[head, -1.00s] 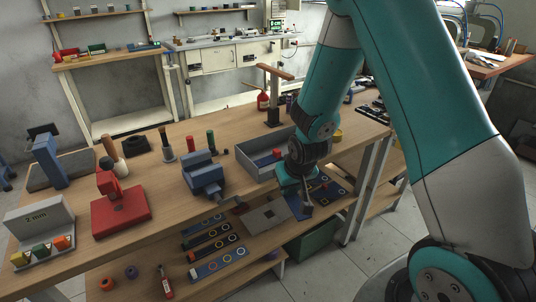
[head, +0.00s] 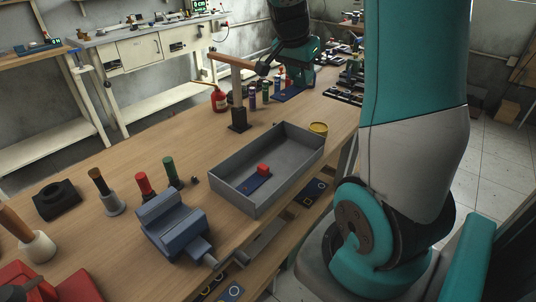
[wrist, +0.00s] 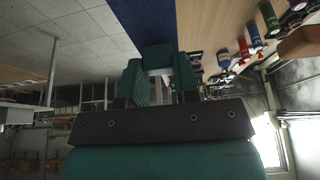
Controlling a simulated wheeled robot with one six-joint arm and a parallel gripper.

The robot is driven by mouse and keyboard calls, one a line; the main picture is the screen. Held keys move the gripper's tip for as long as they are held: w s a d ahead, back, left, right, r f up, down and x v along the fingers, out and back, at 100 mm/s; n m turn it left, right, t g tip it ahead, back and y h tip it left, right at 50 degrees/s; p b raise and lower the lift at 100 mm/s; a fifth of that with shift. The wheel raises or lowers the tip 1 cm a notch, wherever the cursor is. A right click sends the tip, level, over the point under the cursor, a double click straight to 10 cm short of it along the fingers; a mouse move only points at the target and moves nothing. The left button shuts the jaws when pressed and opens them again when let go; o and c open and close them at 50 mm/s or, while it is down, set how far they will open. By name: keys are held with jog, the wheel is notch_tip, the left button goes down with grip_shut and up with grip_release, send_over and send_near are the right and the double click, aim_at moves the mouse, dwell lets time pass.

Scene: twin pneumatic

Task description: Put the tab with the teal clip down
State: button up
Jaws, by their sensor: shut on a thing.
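My gripper (head: 301,74) is over the far part of the wooden bench in the head view. In the wrist view, my gripper (wrist: 160,82) is shut on a teal clip (wrist: 157,55) between its two textured fingers. The clip joins a dark blue tab (wrist: 140,22), which reaches past the fingertips. In the head view the tab (head: 289,95) shows as a dark blue patch below the gripper, close to the bench top. I cannot tell if it touches the bench. The clip is hidden there.
A grey tray (head: 297,143) holds another blue tab (head: 256,184) with a red clip (head: 263,169). Several small bottles (head: 252,97) stand left of my gripper, near a wooden T-shaped stand (head: 238,100). A blue vise (head: 172,222) is nearer. Bare bench lies left of the tray.

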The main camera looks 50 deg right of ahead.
notch_tip(320, 180, down, 19)
jog(key=shift+s+f+b, duration=0.1)
jog(key=shift+f+b, duration=0.05)
jog(key=shift+b, duration=0.4)
jog(key=shift+f, duration=0.1)
jog(key=o, duration=1)
